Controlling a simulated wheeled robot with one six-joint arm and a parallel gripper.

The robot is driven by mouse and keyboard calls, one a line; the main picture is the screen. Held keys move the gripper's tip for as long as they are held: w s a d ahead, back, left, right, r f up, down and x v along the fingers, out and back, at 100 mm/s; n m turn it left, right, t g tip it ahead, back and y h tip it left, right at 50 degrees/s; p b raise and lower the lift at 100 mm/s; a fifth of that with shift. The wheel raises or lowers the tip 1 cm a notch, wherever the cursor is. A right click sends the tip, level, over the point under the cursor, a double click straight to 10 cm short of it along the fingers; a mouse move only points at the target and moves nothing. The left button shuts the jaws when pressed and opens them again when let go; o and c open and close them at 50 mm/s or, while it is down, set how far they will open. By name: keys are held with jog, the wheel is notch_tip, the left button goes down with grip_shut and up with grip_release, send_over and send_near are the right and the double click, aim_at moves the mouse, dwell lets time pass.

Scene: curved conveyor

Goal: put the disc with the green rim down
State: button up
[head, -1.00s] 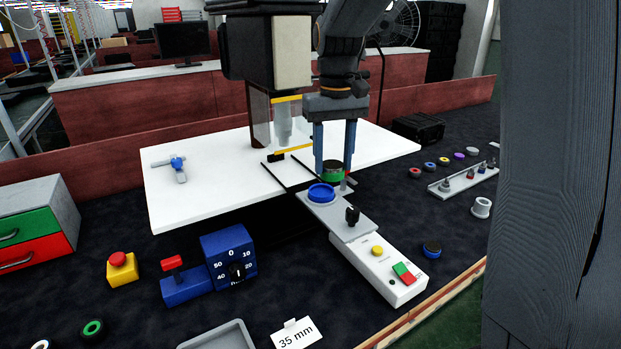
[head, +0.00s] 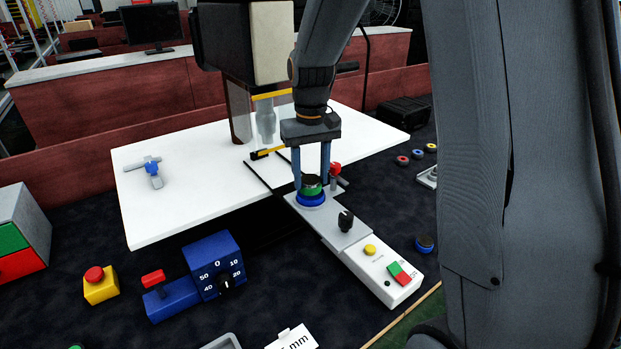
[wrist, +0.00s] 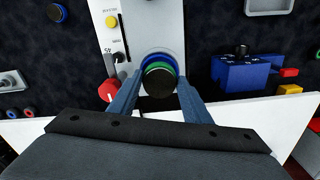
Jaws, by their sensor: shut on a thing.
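My gripper (head: 311,180) is shut on the disc with the green rim (head: 312,188), which has a dark top. The disc is right above the round blue seat (head: 310,201) on the grey plate (head: 334,225). I cannot tell whether disc and seat touch. In the wrist view the disc (wrist: 159,84) sits between the two fingers of my gripper (wrist: 158,88). The blue seat (wrist: 157,58) shows there as a rim beyond the green one.
A red-topped lever (head: 335,171) stands close to the right of my fingers, and a black knob (head: 345,220) rises in front. The white control box (head: 372,272) is nearer. A machine head (head: 247,40) overhangs the white table (head: 190,195) behind.

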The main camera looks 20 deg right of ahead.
aim_at(311, 180)
jog(key=shift+f, duration=0.95)
jog(key=o, duration=1.1)
jog(key=shift+f, duration=0.1)
notch_tip(311, 180, up, 12)
jog(key=b, duration=0.3)
